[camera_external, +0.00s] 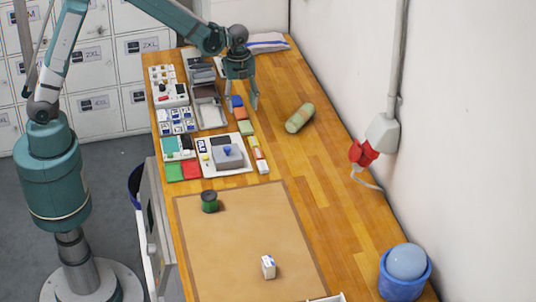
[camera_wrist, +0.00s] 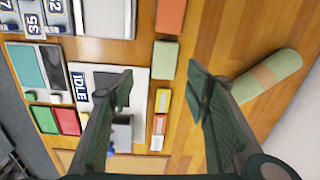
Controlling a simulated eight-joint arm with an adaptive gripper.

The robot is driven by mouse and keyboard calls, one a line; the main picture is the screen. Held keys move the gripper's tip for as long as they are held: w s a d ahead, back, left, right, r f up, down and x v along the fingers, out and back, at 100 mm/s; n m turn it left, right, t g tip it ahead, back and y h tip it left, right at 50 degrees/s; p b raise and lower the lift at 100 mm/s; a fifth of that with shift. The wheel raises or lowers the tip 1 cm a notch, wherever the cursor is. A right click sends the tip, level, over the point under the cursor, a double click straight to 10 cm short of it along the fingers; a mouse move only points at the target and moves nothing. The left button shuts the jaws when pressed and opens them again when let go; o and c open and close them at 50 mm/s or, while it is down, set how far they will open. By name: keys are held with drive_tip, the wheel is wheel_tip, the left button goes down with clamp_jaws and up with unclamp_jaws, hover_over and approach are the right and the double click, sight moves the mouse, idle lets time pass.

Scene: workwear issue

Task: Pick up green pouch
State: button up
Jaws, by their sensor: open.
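A small light green, block-like item (camera_external: 245,128) lies in a row of coloured items on the wooden table; it also shows in the wrist view (camera_wrist: 165,60). A light green roll with a beige band (camera_external: 299,118) lies to the right of the row and also shows in the wrist view (camera_wrist: 283,69). I cannot tell for certain which one is the pouch. My gripper (camera_external: 242,104) is open and empty above the row. In the wrist view its fingertips (camera_wrist: 160,72) appear on either side of the block-like item, with the roll partly behind the right finger.
An orange item (camera_external: 238,113) and a yellow item (camera_external: 254,142) lie beside the light green block. Trays and a panel (camera_external: 224,153) stand close on the left. A dark green spool (camera_external: 209,202) and a small white box (camera_external: 268,266) sit on the brown mat (camera_external: 235,245). The right table side is mostly clear.

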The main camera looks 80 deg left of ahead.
sight(246, 125)
drive_tip(key=shift+w+f+m+p, duration=0.4)
drive_tip(key=shift+w+f+m, duration=0.1)
drive_tip(key=shift+w+f, duration=0.35)
drive_tip(key=shift+s+f, duration=0.1)
drive_tip(key=shift+f, duration=1.25)
drive_tip(key=shift+f, duration=2.6)
drive_tip(key=c, duration=1)
